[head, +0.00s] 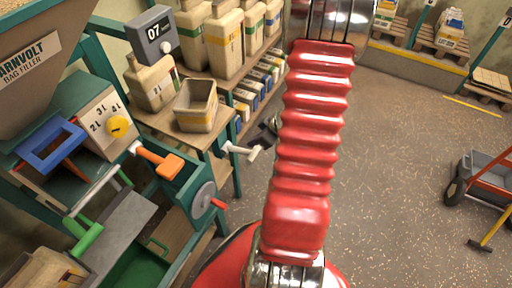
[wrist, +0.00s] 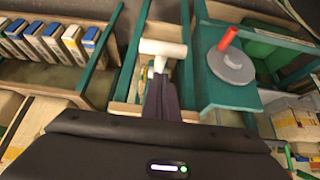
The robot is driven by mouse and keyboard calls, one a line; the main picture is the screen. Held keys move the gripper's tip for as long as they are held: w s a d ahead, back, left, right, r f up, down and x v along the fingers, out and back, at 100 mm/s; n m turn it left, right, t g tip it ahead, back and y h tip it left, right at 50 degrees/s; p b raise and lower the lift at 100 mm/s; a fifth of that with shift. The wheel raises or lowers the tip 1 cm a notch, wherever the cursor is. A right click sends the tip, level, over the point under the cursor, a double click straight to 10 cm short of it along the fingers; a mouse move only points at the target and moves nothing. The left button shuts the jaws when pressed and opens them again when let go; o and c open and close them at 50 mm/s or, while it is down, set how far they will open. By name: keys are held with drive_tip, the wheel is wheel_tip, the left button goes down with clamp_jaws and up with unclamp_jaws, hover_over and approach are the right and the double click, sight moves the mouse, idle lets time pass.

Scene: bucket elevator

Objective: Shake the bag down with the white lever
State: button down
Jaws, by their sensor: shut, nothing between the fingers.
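The white lever (head: 241,151) with a T-shaped end sticks out from the right side of the teal bag filler frame in the head view. It also shows in the wrist view (wrist: 163,48), just beyond my fingertips. My gripper (head: 264,134) is partly hidden behind my arm in the head view, close to the lever's end. In the wrist view my gripper (wrist: 160,80) has its dark fingers together, with nothing between them. The fingertips overlap the lever's stem in the picture; I cannot tell whether they touch. A beige bag-like shape (head: 42,271) is cut off at the lower left.
Beside the lever are an orange handle (head: 158,160), a grey disc with a red knob (head: 203,200) and a green handle (head: 86,238). Shelves with bags (head: 232,40) stand behind. A cart (head: 484,178) stands at the right; the floor between is clear.

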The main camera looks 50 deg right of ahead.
sight(251, 151)
drive_tip(key=shift+s+d+f, duration=0.1)
drive_tip(key=shift+s+f, duration=0.1)
drive_tip(key=shift+f, duration=0.6)
drive_tip(key=shift+s+f, duration=0.15)
drive_tip(key=shift+f, duration=0.65)
drive_tip(key=shift+s, duration=0.1)
